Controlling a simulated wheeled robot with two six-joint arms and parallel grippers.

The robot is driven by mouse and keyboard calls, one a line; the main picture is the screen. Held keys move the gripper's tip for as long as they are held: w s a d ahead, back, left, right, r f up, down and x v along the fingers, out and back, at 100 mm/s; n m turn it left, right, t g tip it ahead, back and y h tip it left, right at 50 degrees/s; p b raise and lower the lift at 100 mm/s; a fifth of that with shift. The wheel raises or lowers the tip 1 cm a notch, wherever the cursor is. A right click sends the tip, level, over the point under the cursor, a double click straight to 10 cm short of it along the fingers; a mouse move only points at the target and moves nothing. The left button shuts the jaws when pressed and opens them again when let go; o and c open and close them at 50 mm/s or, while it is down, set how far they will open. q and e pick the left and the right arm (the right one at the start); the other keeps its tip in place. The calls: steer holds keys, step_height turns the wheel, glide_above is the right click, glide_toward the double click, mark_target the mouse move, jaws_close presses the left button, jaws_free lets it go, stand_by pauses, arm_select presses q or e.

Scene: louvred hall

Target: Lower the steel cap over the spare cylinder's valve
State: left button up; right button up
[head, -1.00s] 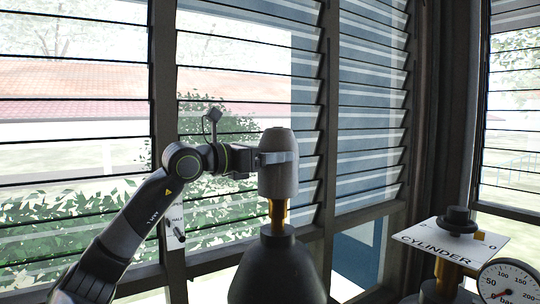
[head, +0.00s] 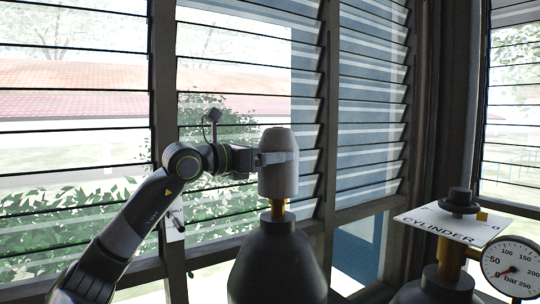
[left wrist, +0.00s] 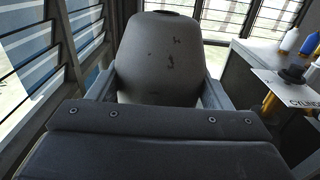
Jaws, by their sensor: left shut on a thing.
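The steel cap (head: 279,180) is a pale grey, upright, rounded sleeve. In the head view it is directly above the dark spare cylinder (head: 276,265), and its lower edge hides the upper part of the brass valve (head: 278,207). A short length of brass shows between cap and cylinder shoulder. My left gripper (head: 277,157) is shut on the cap from the left. In the left wrist view the worn, scuffed cap (left wrist: 160,62) stands between the two fingers, and the valve is hidden. My right gripper is not in view.
To the right stands another cylinder (head: 437,287) with a brass valve, black knob (head: 459,200), white CYLINDER plate (head: 445,226) and pressure gauge (head: 513,268). Louvred windows (head: 235,100) rise close behind my left arm. The left wrist view shows several bottles (left wrist: 290,40) on a counter.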

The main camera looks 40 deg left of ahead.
mark_target(263, 177)
arm_select(q)
steer(key=shift+f+b, duration=2.2)
steer(key=shift+f, duration=0.25)
steer(key=shift+r, duration=0.1)
steer(key=o, duration=2.1)
steer(key=s+r, duration=0.1)
steer(key=s+a+r, duration=0.1)
steer(key=s+r, duration=0.2)
steer(key=r, duration=0.1)
steer(key=shift+s+a+b, duration=0.3)
steer(key=shift+s+a, duration=0.05)
steer(key=shift+a, duration=0.05)
steer(key=shift+f, duration=0.15)
